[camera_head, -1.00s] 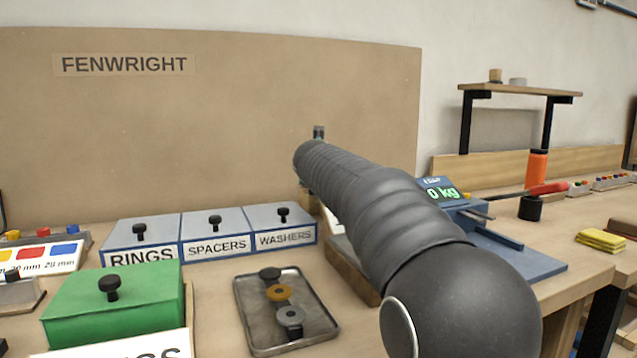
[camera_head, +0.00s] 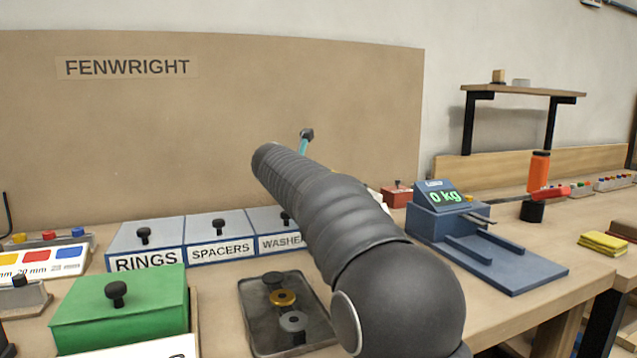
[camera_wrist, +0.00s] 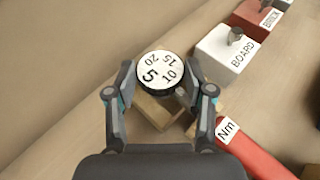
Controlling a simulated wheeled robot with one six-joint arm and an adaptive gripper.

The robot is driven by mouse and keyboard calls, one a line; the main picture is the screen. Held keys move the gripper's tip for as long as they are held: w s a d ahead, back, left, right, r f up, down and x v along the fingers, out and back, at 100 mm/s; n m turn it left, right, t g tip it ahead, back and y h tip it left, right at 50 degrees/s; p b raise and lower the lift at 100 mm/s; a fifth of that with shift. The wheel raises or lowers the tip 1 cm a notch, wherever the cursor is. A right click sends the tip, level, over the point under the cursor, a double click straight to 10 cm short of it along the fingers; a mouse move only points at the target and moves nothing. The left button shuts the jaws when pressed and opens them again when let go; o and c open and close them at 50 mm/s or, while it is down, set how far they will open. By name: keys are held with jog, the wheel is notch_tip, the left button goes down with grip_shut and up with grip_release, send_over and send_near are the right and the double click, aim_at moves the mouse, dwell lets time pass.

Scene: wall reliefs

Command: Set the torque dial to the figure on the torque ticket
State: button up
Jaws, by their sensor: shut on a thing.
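The torque dial (camera_wrist: 161,72) is a round white face with a black rim, marked 5, 10, 15 and 20, above a wooden block (camera_wrist: 158,112). My gripper (camera_wrist: 160,77) is shut on the dial, one finger on each side of its rim. The 5 is large near the middle, and the 10 lies at the lower right near a small grey peg. A red bar (camera_wrist: 262,160) with a white "Nm" label (camera_wrist: 228,131) lies to the lower right. In the head view my arm hides the dial. I cannot make out a torque ticket in either view.
A white BOARD box (camera_wrist: 226,55) and a red BRICK box (camera_wrist: 255,17) stand right of the dial. In the head view, a blue scale (camera_head: 500,255) reads 0 kg. Lidded RINGS, SPACERS and WASHERS boxes (camera_head: 220,235), a green box (camera_head: 120,310) and a tray (camera_head: 262,335) stand left.

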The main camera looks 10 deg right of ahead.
jog(key=o, duration=1.2)
jog(key=v, duration=1.1)
jog(key=shift+s+a+r, duration=0.15)
jog(key=shift+s+a, duration=0.1)
jog(key=shift+s, duration=0.15)
